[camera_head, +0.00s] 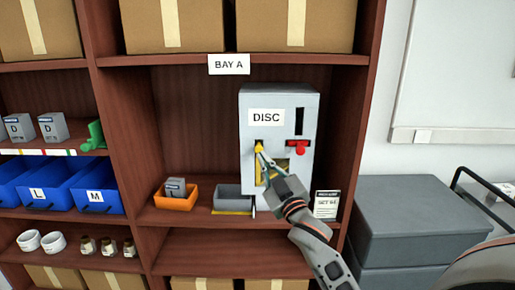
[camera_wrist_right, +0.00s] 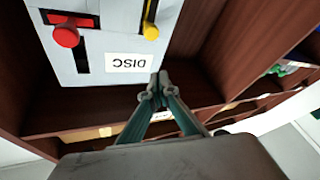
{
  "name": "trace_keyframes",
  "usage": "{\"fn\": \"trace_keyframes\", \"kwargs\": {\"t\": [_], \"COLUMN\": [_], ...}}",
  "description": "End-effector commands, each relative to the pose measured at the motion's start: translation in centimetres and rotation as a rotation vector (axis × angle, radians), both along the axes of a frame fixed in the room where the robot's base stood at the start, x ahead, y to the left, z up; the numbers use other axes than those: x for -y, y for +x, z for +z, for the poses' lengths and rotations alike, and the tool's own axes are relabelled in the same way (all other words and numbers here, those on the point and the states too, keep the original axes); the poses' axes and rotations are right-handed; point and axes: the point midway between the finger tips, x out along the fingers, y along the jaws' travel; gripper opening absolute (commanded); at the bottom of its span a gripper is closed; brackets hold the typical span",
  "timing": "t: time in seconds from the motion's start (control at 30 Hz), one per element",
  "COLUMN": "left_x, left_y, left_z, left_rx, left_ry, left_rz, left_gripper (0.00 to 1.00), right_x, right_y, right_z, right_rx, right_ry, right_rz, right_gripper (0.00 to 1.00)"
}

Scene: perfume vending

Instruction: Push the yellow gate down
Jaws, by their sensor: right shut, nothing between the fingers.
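The grey dispenser (camera_head: 278,103) labelled DISC stands on the BAY A shelf. Its yellow gate knob (camera_head: 259,148) sits near the top of a slot on the left of the front face. The knob also shows at the top of the right wrist view (camera_wrist_right: 151,31). My right gripper (camera_head: 261,156) is shut and empty, with its fingertips at or just below the knob in the head view. In the right wrist view the fingertips (camera_wrist_right: 158,82) appear apart from the knob. Whether they touch is unclear. My left gripper is out of view.
A red knob (camera_head: 299,148) sits right of the yellow one. An orange bin (camera_head: 176,203) with a grey box and a grey tray (camera_head: 233,190) stand left of the dispenser. A small sign (camera_head: 327,204) stands at its right. Shelf walls flank the bay.

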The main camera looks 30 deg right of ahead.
Motion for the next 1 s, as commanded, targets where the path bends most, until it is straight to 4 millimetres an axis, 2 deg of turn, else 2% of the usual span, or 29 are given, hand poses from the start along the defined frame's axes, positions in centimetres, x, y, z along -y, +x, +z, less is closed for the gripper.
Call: {"fn": "trace_keyframes", "kwargs": {"t": [0.17,0.67,0.77,1.0], "left_x": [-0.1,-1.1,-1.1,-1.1], "left_y": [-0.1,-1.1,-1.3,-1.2], "left_z": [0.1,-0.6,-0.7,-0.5], "left_rx": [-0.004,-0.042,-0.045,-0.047], "left_ry": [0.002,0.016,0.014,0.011], "left_rz": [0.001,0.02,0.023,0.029], "left_gripper": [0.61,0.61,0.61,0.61], "right_x": [0.3,1.3,2.0,2.9], "right_y": [1.4,9.7,9.3,9.0], "right_z": [0.9,3.5,1.6,-0.1], "right_rx": [0.007,0.007,-0.001,0.002], "right_ry": [-0.003,0.0,-0.001,-0.001], "right_rz": [-0.004,-0.002,-0.003,-0.002], "right_gripper": [0.0,0.0,0.0,0.0]}}
